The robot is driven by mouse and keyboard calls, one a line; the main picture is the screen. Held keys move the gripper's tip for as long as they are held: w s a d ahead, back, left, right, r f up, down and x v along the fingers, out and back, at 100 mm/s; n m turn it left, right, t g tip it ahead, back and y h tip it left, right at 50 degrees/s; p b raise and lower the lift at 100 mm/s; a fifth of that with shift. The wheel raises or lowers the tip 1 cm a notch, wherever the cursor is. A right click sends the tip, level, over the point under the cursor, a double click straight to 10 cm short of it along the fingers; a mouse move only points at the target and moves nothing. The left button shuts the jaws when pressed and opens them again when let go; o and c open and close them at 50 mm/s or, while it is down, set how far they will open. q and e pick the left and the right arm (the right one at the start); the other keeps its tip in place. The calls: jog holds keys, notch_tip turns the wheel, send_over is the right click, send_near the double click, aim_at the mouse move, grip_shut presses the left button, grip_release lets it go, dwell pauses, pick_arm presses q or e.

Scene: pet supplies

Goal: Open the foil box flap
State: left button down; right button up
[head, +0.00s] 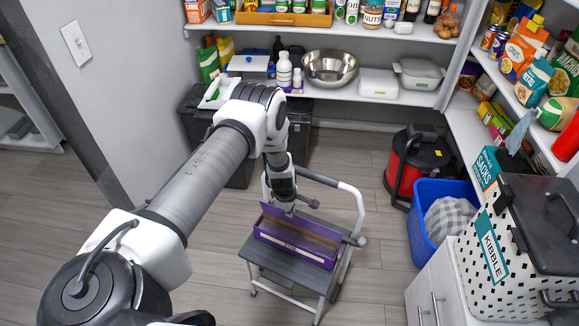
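The purple foil box (294,249) lies on the grey top of a step stool (268,262), its labelled long side facing me. A purple panel (318,227), apparently the flap, stands up along the far side of the box, and the space in front of it looks open. My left gripper (289,208) points down at the far left part of the panel and hides some of it. It looks very close to the panel, but I cannot tell whether it touches. The fingers are too small and dark to judge their opening. My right gripper is not in view.
The stool's white handrail (351,200) rises behind and right of the box. A red and black vacuum (410,165), a blue bin (421,240) and a white kibble container (495,265) stand to the right. Stocked shelves line the back. Floor left of the stool is clear.

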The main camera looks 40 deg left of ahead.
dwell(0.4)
pick_arm(q)
jog(key=c, duration=1.4)
grip_release()
jog(key=shift+o, duration=0.2)
notch_tip(320, 180, up, 7)
jog(key=s, duration=0.1)
jog(key=shift+s, duration=0.15)
jog(key=shift+d+r, duration=0.1)
jog(key=shift+c, duration=0.4)
